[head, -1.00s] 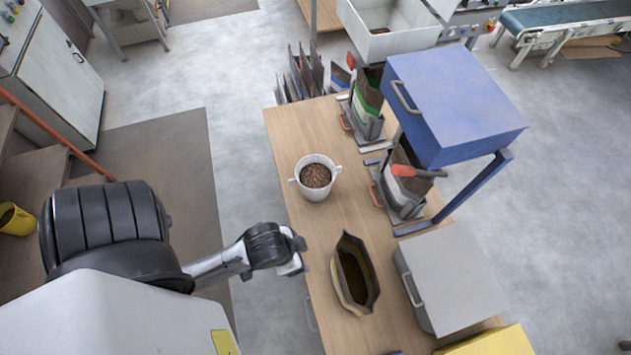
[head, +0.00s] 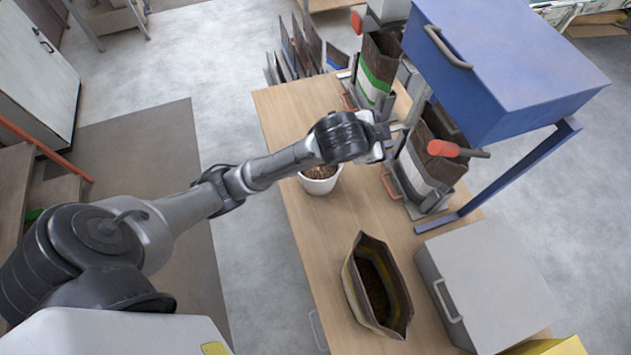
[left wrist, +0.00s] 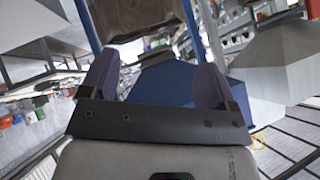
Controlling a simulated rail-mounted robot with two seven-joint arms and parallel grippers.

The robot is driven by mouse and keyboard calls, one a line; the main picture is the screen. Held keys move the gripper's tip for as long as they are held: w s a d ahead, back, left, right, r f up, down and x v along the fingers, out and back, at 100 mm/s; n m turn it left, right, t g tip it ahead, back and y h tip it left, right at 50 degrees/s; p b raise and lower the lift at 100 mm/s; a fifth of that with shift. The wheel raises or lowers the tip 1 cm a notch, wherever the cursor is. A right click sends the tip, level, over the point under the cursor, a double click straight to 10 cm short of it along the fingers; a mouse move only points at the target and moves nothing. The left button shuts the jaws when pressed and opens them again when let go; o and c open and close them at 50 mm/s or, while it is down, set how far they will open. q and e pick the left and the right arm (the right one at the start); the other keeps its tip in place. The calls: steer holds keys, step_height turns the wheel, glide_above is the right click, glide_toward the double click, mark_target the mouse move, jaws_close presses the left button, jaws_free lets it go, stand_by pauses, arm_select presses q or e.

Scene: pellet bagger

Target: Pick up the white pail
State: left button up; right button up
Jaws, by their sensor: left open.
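The white pail (head: 320,187) stands on the wooden table with brown pellets in it. My left arm covers its upper part and its handles in the head view. My left gripper (head: 392,138) is above the table, up and to the right of the pail and apart from it, close to the bag holders. In the left wrist view the two fingers (left wrist: 153,80) are spread with nothing held between them. The pail cannot be made out in that view. My right gripper is not in view.
An open bag (head: 377,285) stands on the table (head: 300,225) in front of the pail. Bags in holders (head: 425,165), a blue box (head: 510,60) and a grey box (head: 490,280) line the right side. A brown bag (left wrist: 140,20) shows beyond the fingers.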

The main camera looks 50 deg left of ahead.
arm_select(q)
steer(key=w+a+f+m+g+b, duration=0.7)
steer(key=w+a+f, duration=0.2)
steer(key=a+f, duration=0.3)
steer(key=s+f+m+g, duration=0.1)
steer(key=f+m, duration=0.2)
steer(key=s+f+m+g+h, duration=0.1)
steer(key=f+m, duration=0.1)
steer(key=f, duration=0.2)
steer(key=s+a+f+m+g+b, duration=0.1)
steer(key=f+m, duration=0.2)
steer(key=f, duration=0.1)
steer(key=shift+s+m+h, duration=0.25)
steer(key=shift+m+h, duration=0.05)
steer(key=shift+s+d+f, duration=0.1)
steer(key=shift+d+f, duration=0.05)
steer(key=shift+f, duration=2.6)
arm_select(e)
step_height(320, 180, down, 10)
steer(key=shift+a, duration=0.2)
arm_select(q)
steer(key=shift+c, duration=0.3)
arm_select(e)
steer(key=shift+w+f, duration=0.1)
arm_select(q)
steer(key=shift+r, duration=0.1)
steer(key=c, duration=1.1)
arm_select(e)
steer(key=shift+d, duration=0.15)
